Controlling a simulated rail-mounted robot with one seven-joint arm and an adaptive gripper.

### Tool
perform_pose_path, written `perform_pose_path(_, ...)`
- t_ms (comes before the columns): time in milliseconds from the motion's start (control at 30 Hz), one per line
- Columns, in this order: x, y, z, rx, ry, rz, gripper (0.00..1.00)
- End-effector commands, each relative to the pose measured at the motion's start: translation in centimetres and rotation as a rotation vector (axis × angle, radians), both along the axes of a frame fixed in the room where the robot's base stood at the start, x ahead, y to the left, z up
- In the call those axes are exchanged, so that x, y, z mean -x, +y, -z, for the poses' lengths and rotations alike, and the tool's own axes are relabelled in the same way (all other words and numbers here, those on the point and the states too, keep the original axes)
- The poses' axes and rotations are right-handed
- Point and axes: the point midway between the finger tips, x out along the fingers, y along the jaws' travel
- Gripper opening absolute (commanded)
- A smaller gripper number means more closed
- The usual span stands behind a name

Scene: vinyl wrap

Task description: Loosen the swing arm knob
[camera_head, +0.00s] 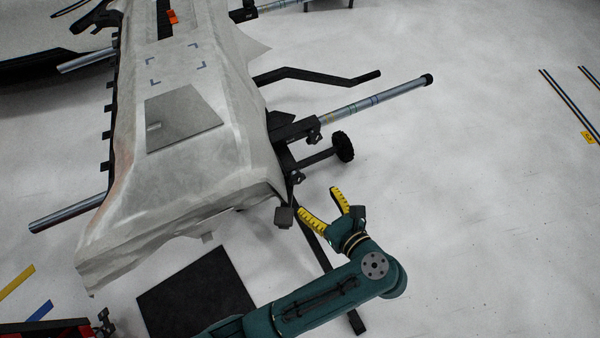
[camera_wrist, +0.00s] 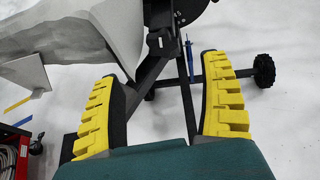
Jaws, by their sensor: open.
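My gripper (camera_head: 318,202) is open and empty, with its two yellow ribbed fingers apart; they also show in the wrist view (camera_wrist: 158,68). A black ribbed round knob or wheel (camera_head: 343,146) sits at the end of a short dark bar on the right of the covered table, beyond my fingertips. A similar ribbed round part (camera_wrist: 264,70) shows right of my right finger in the wrist view. A small black block (camera_head: 285,215) hangs at the table's near corner, left of my fingers. I cannot tell for certain which part is the swing arm knob.
A long table under a pale sheet (camera_head: 210,180) stands at left, with metal tubes (camera_head: 375,98) and a bent black bar (camera_head: 315,75) sticking out. A dark mat (camera_head: 200,300) lies below it. The floor at right is mostly clear.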

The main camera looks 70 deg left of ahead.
Motion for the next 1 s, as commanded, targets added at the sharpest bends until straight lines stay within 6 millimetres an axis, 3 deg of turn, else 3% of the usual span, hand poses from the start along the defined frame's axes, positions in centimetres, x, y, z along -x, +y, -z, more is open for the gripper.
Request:
perform_pose_path(33, 0.5, 1.2, 1.3, 0.000, 0.000, -0.006, 0.78)
perform_pose_path(400, 2.4, 8.6, 4.2, 0.001, -0.001, -0.003, 0.78)
perform_pose_path(600, 2.7, 10.1, 4.5, 0.000, -0.001, 0.002, 0.78)
perform_pose_path(833, 2.7, 10.2, 4.3, 0.000, 0.000, 0.003, 0.78)
perform_pose_path(1000, 2.7, 10.1, 4.4, 0.000, 0.000, 0.002, 0.47)
